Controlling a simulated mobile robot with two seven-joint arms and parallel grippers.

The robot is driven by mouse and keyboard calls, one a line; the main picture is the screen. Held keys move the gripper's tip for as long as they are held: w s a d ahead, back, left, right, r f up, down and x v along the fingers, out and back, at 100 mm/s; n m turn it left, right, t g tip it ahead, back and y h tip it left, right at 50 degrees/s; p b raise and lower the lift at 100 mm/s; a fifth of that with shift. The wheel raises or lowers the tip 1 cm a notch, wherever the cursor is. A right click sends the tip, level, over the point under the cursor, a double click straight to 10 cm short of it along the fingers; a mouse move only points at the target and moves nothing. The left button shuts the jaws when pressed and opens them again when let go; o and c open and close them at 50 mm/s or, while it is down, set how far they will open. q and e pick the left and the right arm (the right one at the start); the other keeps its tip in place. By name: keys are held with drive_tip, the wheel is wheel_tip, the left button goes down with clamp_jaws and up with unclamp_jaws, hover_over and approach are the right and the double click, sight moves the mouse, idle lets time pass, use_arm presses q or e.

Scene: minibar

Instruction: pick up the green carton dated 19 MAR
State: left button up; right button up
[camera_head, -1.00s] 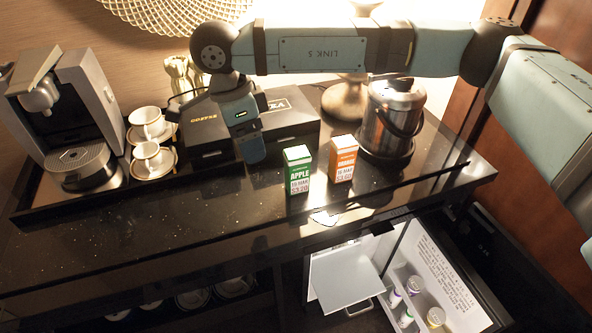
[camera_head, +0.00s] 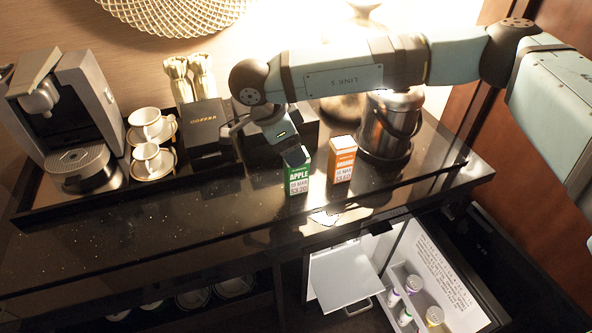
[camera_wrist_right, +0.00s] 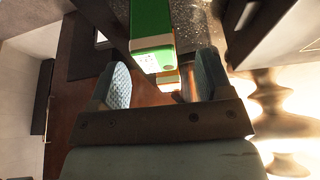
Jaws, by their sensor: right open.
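The green carton (camera_head: 298,180), labelled APPLE with a small MAR date that is hard to read, stands upright on the dark counter. My right gripper (camera_head: 290,151) is open just behind and above it, with the visible finger overlapping the carton's top in the head view. In the right wrist view the two pads of my right gripper (camera_wrist_right: 164,80) are apart, and the green carton (camera_wrist_right: 152,28) lies ahead of the gap, not clasped. Whether a pad touches it I cannot tell. My left gripper is not in view.
An orange carton (camera_head: 342,160) stands close to the right of the green one. A metal ice bucket (camera_head: 389,126) is behind it. A black coffee box (camera_head: 205,125), cups and a coffee machine (camera_head: 70,120) are left. The open minibar (camera_head: 410,285) is below; front-left counter is clear.

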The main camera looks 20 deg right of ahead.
sight(296, 172)
drive_tip(key=x, duration=0.4)
drive_tip(key=shift+s+a, duration=0.1)
drive_tip(key=shift+s, duration=0.1)
drive_tip(key=c, duration=1.1)
drive_tip(key=shift+r, duration=0.1)
